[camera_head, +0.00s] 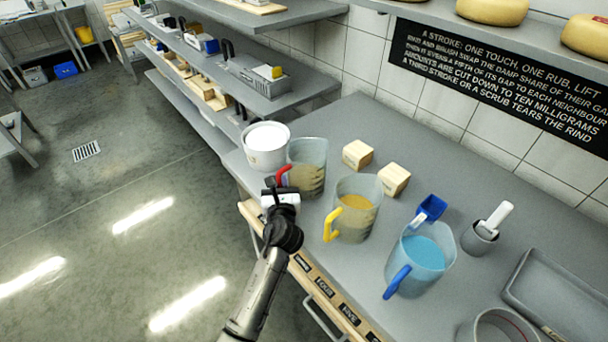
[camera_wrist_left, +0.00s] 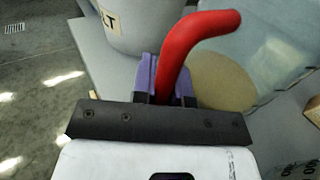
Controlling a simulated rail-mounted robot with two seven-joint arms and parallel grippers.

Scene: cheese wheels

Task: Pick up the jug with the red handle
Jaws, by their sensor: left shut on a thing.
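The jug with the red handle (camera_head: 309,172) is a clear jug with a tan content, standing near the left end of the grey counter. Its red handle (camera_head: 283,175) faces my left arm. My left gripper (camera_head: 272,187) is at the handle. In the left wrist view the purple-padded fingers (camera_wrist_left: 167,82) are shut on the red handle (camera_wrist_left: 190,45), and part of the jug (camera_wrist_left: 265,45) shows behind. I cannot tell whether the jug's base touches the counter. My right gripper is not in view.
A white tub (camera_head: 267,147) stands close behind the jug at left. A yellow-handled jug (camera_head: 357,207) and a blue-handled jug (camera_head: 421,258) stand to its right. Two wooden blocks (camera_head: 357,154) (camera_head: 393,180) lie behind. A grey shelf rack (camera_head: 215,65) stands beyond the counter's left end.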

